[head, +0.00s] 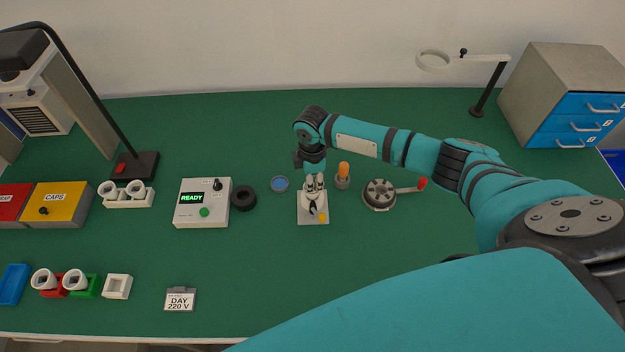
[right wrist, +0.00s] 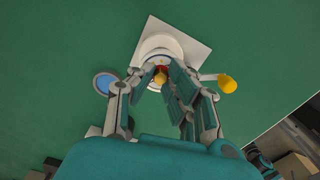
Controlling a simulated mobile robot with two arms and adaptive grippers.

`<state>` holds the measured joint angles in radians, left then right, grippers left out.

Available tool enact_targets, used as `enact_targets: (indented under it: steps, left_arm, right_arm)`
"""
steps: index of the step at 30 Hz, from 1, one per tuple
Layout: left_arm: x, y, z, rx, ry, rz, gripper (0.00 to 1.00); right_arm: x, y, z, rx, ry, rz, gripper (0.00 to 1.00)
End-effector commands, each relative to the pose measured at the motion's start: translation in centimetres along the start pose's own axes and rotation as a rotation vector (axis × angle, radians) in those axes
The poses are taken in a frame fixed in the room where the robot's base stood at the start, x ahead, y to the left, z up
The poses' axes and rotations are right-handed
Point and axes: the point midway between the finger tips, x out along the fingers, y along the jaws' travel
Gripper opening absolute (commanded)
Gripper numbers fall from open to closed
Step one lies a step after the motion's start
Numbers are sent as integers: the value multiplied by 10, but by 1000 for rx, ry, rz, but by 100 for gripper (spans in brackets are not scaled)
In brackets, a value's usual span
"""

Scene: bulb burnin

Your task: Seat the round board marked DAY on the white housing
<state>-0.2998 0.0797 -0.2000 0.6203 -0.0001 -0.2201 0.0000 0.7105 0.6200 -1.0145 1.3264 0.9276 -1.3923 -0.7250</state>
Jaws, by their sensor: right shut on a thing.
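The white housing (head: 306,201) stands on a pale square plate (head: 312,219) in the middle of the bench. In the right wrist view its white rim (right wrist: 160,42) shows beyond my fingers. My right gripper (head: 315,183) points down at the housing's top, and its fingers (right wrist: 162,82) are shut on a small round piece with a yellow and red middle (right wrist: 160,77). This looks like the round board. Fingers hide most of it, so I cannot read a marking or tell whether it is fully seated. My left gripper is not in view.
A blue round dish (head: 280,184) and an orange-topped piece (head: 343,172) flank the gripper closely. A black ring (head: 244,198), a READY box (head: 215,213) and a red-handled round device (head: 380,194) stand nearby. A DAY 220 V card (head: 180,299) lies front left. The front middle is clear.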

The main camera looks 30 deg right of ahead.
Motion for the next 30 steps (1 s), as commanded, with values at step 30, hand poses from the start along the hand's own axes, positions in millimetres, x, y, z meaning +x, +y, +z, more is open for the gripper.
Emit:
enact_targets:
  steps: [30]
  left_arm:
    - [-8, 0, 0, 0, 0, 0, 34]
  right_arm:
    - [-2, -1, 0, -1, 0, 0, 2]
